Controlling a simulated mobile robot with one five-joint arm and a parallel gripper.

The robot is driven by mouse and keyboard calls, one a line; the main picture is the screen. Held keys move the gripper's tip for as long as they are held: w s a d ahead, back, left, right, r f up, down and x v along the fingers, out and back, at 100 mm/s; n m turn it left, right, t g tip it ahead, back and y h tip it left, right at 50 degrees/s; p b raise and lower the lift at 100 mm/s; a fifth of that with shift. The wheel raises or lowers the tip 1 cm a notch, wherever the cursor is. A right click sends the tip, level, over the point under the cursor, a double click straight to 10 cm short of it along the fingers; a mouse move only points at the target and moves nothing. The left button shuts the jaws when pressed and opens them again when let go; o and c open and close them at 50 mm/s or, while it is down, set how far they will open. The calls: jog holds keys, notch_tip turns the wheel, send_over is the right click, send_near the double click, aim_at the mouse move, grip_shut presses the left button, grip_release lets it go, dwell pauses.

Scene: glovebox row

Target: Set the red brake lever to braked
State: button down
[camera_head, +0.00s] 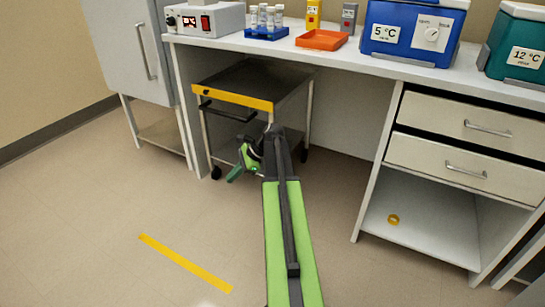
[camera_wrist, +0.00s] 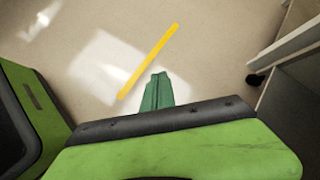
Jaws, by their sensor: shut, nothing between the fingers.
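No red lever shows in either view. A wheeled cart (camera_head: 224,96) with a dark top, a yellow front edge and a black handle (camera_head: 228,114) stands partly under the white bench. My green arm reaches toward it and hides part of its lower right side. My gripper (camera_head: 234,175) is low in front of the cart, with its green fingers pointing down and left. In the wrist view my gripper (camera_wrist: 157,90) is shut and empty, its fingers together over bare floor.
A yellow floor strip (camera_head: 185,263) lies at the front left; it also shows in the wrist view (camera_wrist: 148,62). A grey cabinet (camera_head: 138,45) stands left of the cart. The front-left floor is clear.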

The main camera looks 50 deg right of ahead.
jog(key=s+d+r+m+t+b, duration=0.1)
jog(key=s+d+m, duration=0.4)
jog(key=d, duration=0.7)
jog(key=s+d+r+m+t+b, duration=0.1)
jog(key=s+d+r+m+t, duration=0.1)
jog(key=s+d+m+t, duration=0.2)
jog(key=s+d+m, duration=0.1)
jog(key=d+m, duration=0.2)
jog(key=d, duration=0.5)
jog(key=shift+r+t+h, duration=0.2)
jog(key=shift+t+h, duration=0.1)
jog(key=shift+h, duration=0.1)
jog(key=f+b+x, duration=0.1)
jog(key=b+x, duration=0.4)
jog(key=x, duration=0.5)
jog(key=r+p, duration=0.2)
jog(key=r, duration=0.1)
jog(key=w+d+r+p, duration=0.1)
jog(key=shift+r+p, duration=0.3)
jog(key=shift+p, duration=0.1)
